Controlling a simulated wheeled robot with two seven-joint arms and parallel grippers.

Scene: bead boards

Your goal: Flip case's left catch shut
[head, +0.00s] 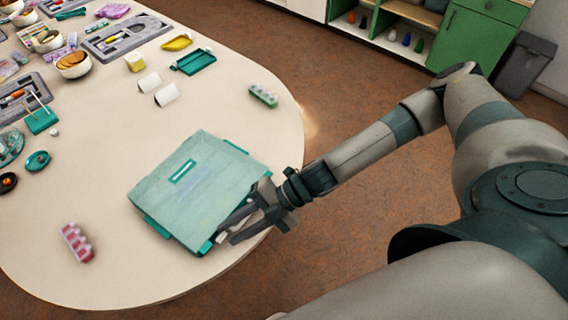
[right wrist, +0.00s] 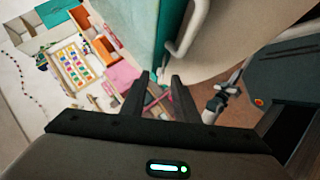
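A pale teal case (head: 200,190) lies on the table, turned at an angle, with its lid down or nearly down. Darker teal tabs stick out along its edges, one at the lower left (head: 157,228). My right gripper (head: 232,229) is at the case's near right edge, its fingers apart. A white handle (head: 221,237) shows by the fingertips. In the right wrist view, the gripper (right wrist: 161,88) has a gap between its fingers, beyond it the case's teal edge (right wrist: 142,30) and the white handle (right wrist: 187,30). My left gripper does not show.
The table (head: 110,275) has free room around the case. A pink bead strip (head: 77,242) lies left of it, a green one (head: 263,95) beyond it. White cards (head: 166,95), a teal tray (head: 194,62) and bowls (head: 73,65) stand farther back. The table's rounded edge is close by my right gripper.

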